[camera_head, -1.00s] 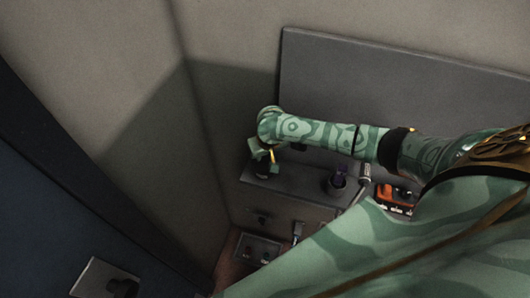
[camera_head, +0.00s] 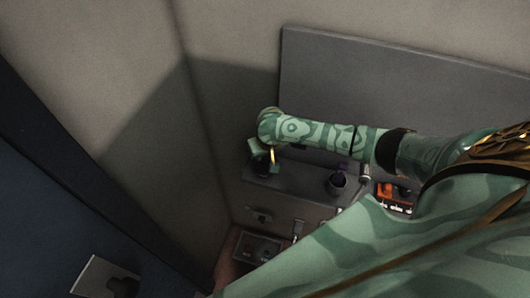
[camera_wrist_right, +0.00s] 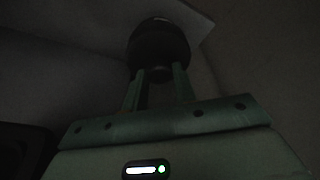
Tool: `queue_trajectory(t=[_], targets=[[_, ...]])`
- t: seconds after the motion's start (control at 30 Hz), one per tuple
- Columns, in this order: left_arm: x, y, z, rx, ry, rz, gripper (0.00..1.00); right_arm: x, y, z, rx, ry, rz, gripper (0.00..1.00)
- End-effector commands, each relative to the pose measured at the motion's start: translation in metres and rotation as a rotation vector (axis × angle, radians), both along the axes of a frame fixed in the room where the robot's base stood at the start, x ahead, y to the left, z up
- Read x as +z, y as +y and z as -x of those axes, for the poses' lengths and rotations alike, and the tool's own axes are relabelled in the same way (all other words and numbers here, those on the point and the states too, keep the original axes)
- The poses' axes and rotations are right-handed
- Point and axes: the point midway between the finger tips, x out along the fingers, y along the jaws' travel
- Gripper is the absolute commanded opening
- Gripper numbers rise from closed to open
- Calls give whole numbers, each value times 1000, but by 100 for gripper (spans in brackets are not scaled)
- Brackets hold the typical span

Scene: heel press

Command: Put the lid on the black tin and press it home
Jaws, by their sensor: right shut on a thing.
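My right gripper (camera_head: 263,161) is at the far left end of the grey bench, its arm reaching across from the right. In the right wrist view its fingers (camera_wrist_right: 158,88) are shut on the narrow knob (camera_wrist_right: 159,73) of a dark round thing, which looks like the lid (camera_wrist_right: 160,42). The picture is too dark to tell where lid and black tin meet, or whether they touch. In the head view the wrist and fingers hide most of that spot. My left gripper is not in view.
A dark round pot (camera_head: 337,184) with something purple at it stands on the grey bench (camera_head: 300,184), right of my gripper. An orange case (camera_head: 391,192) lies farther right. A shallow tray (camera_head: 258,247) is at the lower left. A grey panel (camera_head: 400,85) rises behind.

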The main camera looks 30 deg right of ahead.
Motion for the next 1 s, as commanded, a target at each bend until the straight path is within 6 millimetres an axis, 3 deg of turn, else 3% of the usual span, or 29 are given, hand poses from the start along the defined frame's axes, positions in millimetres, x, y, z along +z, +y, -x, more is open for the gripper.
queue_trajectory(t=[1.0], targets=[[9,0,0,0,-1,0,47,-3,0,1,1,3,0,12]])
